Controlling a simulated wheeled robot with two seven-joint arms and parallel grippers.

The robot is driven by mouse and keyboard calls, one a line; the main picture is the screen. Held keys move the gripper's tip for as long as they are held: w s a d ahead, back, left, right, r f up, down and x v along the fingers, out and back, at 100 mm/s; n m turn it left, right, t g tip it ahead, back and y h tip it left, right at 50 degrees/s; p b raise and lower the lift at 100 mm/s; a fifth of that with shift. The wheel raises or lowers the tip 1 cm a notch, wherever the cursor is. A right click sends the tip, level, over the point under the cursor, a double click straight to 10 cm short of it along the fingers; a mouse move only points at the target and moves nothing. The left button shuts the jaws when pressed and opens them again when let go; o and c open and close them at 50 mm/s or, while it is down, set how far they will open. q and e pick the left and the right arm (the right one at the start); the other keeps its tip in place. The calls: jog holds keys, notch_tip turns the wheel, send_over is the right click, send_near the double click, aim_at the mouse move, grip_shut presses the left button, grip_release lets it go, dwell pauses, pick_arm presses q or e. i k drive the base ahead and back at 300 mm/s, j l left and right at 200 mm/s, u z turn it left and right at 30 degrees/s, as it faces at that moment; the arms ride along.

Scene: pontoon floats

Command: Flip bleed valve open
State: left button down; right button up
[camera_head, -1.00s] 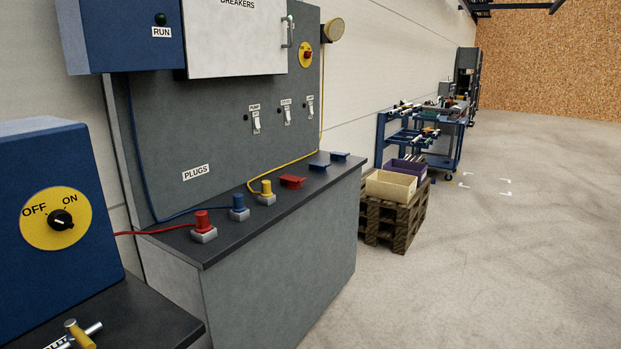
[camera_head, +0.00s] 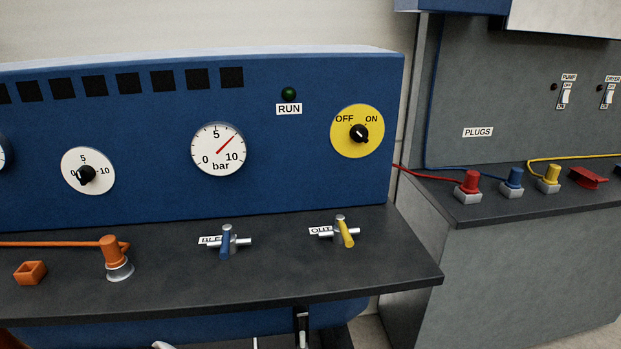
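The bleed valve (camera_head: 226,241) is on the dark bench top, left of the outlet valve. It has a blue lever and a short metal pipe running left to right. The blue lever lies across the pipe, pointing toward the front edge. Its white label is partly covered by the valve, with only "BLE" readable. The outlet valve (camera_head: 343,233) has a yellow lever slanted across its pipe, beside a partly covered "OUT" label. Neither of my grippers can be made out in this view.
A blue panel (camera_head: 290,180) behind carries a bar gauge (camera_head: 218,149), its red needle pointing upper right, and a yellow OFF/ON switch (camera_head: 357,131). An orange lever fitting (camera_head: 113,256) stands left on the bench (camera_head: 285,280). Dark and pale parts at the lower edge are unclear.

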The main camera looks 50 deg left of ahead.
aim_at(227, 231)
jog(key=u, duration=0.5)
jog(key=j+u, duration=0.1)
jog(key=u, duration=0.35)
jog(key=j+u, duration=0.1)
jog(key=u, duration=0.9)
